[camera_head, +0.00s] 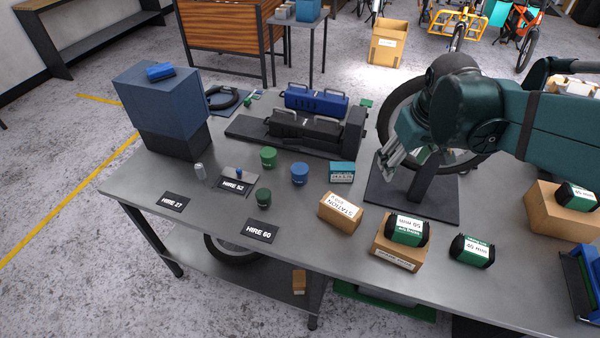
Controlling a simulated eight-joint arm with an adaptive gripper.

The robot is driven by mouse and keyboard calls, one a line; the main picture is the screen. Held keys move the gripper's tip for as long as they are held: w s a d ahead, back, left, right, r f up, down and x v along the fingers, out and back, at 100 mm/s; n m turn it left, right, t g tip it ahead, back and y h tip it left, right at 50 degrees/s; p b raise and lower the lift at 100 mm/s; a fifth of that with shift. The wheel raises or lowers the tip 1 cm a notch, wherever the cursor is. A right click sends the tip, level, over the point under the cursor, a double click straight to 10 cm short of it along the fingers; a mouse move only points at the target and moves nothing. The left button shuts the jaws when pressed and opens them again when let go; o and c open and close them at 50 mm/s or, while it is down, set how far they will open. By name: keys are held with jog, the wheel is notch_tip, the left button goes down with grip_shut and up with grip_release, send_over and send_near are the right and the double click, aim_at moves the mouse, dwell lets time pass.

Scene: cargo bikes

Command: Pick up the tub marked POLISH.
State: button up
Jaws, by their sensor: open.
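Several small round tubs stand on the grey workbench (220,230). A green tub (268,157) is at the back, a blue tub (299,173) is right of it, and a dark green tub (263,198) is nearer the front. Their markings are too small to read, so I cannot tell which one says POLISH. My gripper (384,168) hangs right of the tubs, over or near the dark base of a wheel stand. It is open, with nothing seen between its fingers, and apart from all the tubs.
The wheel stand (425,190) is right.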

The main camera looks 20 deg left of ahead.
jog(key=w+a+f+n+g+p, duration=0.1)
jog(key=w+a+f+n+p, duration=0.1)
jog(key=w+a, duration=0.45)
jog(key=n+g+h+p, duration=0.2)
jog(key=n+g+p, duration=0.15)
jog(key=n, duration=0.25)
send_over(299, 168)
jog(key=shift+t, duration=0.45)
jog(key=f, duration=1.3)
jog(key=shift+w+d+f+p, duration=0.1)
jog(key=shift+w+f+p, duration=0.1)
jog(key=shift+f+p, duration=0.15)
jog(key=shift+a+f+n, duration=0.3)
jog(key=shift+a+f, duration=0.05)
jog(key=shift+f, duration=0.1)
jog(key=shift+d+f, duration=0.15)
jog(key=shift+f, duration=1)
jog(key=shift+f, duration=0.15)
jog(key=shift+s+d+f, duration=0.1)
jog(key=shift+d+f, duration=0.05)
jog(key=shift+f, duration=1.1)
jog(key=shift+d+f, duration=0.1)
jog(key=shift+f, duration=1.1)
